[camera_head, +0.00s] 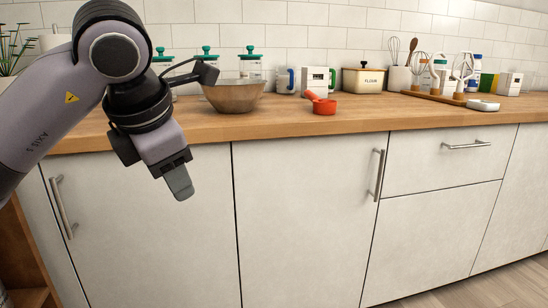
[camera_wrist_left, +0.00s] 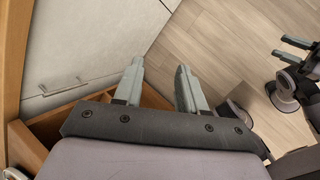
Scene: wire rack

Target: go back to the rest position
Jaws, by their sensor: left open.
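My left gripper (camera_head: 180,186) hangs in front of the cabinet doors, below the counter edge, pointing down. In the left wrist view its two fingers (camera_wrist_left: 163,90) stand apart with nothing between them. Part of my right gripper shows at the right edge of the left wrist view (camera_wrist_left: 297,50); its two fingers look apart and nothing is seen between them. The right arm is not in the head view.
White cabinets (camera_head: 300,210) stand below. A wooden shelf (camera_head: 22,255) is at lower left. The floor (camera_wrist_left: 215,50) looks clear.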

